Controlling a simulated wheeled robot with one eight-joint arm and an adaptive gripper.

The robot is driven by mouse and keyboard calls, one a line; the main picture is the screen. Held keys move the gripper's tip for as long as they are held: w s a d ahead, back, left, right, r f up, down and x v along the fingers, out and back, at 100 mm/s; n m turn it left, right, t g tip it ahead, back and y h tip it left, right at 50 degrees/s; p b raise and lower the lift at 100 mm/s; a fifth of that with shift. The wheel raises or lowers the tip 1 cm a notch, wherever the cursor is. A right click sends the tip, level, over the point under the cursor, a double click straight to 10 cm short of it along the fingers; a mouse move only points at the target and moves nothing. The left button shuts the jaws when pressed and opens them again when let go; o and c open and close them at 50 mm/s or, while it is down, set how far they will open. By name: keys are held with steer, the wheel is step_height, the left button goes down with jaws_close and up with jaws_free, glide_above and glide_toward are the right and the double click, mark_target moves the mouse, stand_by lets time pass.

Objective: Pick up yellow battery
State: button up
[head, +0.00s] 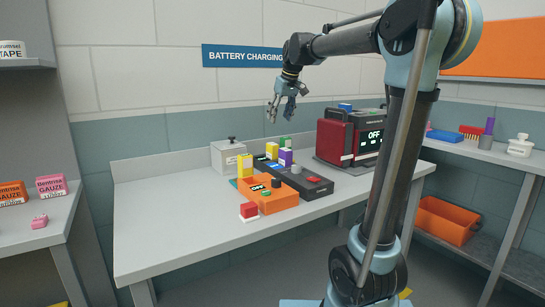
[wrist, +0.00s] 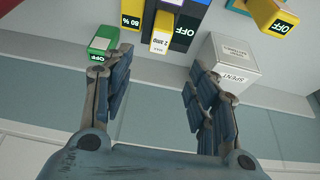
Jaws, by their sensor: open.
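In the head view a yellow battery (head: 245,166) stands upright beside the orange tray, and a second yellow block (head: 272,151) stands at the black charger (head: 312,184). The wrist view shows a yellow block with an OFF display (wrist: 272,14) at the upper right, one marked 80% (wrist: 131,14) and one with a pale label (wrist: 162,36) at the top. I cannot tell for sure which is meant. My gripper (head: 280,107) is open and empty, above the back of the bench near the wall. Its spread fingers (wrist: 150,78) also show in the wrist view.
A pale box (head: 228,158) stands behind the orange tray (head: 268,203). A green block (wrist: 105,38) lies near the left finger, seen from the wrist. A purple block (head: 286,158) stands at the charger. A red unit (head: 350,140) stands right.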

glide_above(273, 144)
steer(key=s+d, duration=0.1)
steer(key=d, duration=0.1)
step_height(273, 144, down, 8)
steer(key=shift+a+x, duration=0.15)
steer(key=shift+x, duration=1.35)
steer(key=shift+a+x, duration=0.2)
steer(key=shift+x, duration=1.3)
steer(key=shift+s, duration=0.1)
steer(key=shift+r, duration=0.1)
jaws_close()
